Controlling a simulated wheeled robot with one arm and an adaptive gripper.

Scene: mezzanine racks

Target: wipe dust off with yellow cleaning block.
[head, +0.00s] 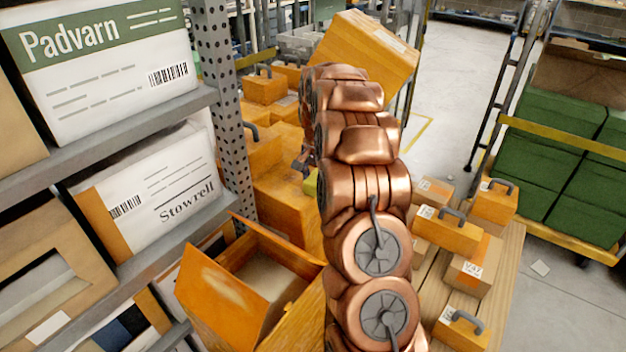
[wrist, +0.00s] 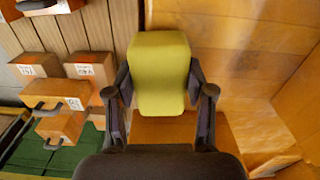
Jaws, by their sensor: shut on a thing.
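The yellow cleaning block (wrist: 160,75) is between the two dark fingers of my gripper (wrist: 159,88) in the wrist view. My gripper is shut on it. In the head view only a small yellow-green part of the block (head: 311,183) shows, left of my copper arm, which hides the rest. The block is over or against orange surfaces (wrist: 240,75); I cannot tell whether it touches them. A pale patch that may be dust lies on the lower right orange surface (wrist: 262,135) in the wrist view.
A grey shelf rack (head: 215,90) with white cartons stands at left. Several orange cases (head: 450,235) and cardboard boxes sit on a slatted wooden top (head: 500,290) at right.

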